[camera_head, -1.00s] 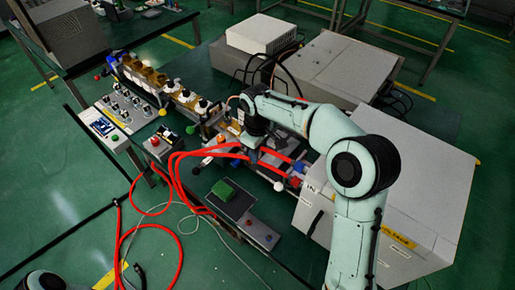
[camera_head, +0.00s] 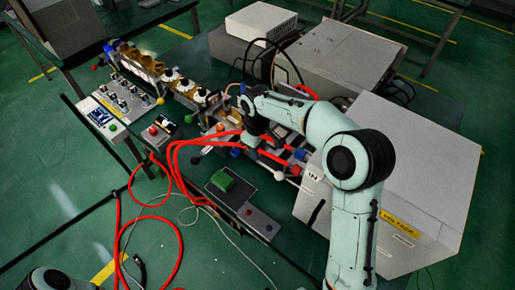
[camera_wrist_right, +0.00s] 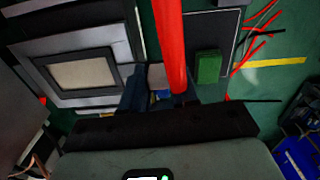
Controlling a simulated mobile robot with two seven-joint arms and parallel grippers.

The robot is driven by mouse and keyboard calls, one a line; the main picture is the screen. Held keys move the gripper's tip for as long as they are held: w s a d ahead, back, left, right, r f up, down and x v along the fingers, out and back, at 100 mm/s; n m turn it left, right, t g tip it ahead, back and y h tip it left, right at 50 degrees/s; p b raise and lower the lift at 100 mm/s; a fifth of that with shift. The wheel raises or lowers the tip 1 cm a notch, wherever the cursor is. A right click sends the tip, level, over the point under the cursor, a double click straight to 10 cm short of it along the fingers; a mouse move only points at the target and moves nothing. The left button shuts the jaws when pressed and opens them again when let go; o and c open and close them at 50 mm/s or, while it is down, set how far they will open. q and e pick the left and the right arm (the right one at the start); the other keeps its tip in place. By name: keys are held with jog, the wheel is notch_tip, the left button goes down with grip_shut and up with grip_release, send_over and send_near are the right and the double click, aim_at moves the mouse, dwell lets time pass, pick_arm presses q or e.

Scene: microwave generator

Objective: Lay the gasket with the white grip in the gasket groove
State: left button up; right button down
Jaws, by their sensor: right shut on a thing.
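My right gripper (camera_head: 252,140) points down over the cluttered middle of the bench. It also shows in the wrist view (camera_wrist_right: 158,82), its two dark fingers close around a small pale piece (camera_wrist_right: 156,75), which may be the white grip. The gasket itself cannot be made out; the fingers and a red hose (camera_wrist_right: 172,40) hide much of that spot. A rectangular black frame around a beige panel (camera_wrist_right: 82,72) lies left of the fingers; I cannot tell whether it is the gasket groove. My left gripper is out of view.
Red hoses (camera_head: 170,165) loop around the work spot. A green block (camera_head: 223,180) sits on a dark plate in front. A white ball (camera_head: 279,175) is right of it. Large grey cabinets (camera_head: 400,165) stand at the right, a row of brown-and-white parts (camera_head: 172,78) at back left.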

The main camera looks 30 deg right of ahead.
jog(key=c, duration=0.8)
grip_release()
jog(key=shift+r, duration=0.1)
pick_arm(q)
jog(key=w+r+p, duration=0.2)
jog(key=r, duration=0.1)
pick_arm(e)
notch_tip(320, 180, up, 13)
jog(key=shift+a+r, duration=0.1)
jog(key=shift+r, duration=0.05)
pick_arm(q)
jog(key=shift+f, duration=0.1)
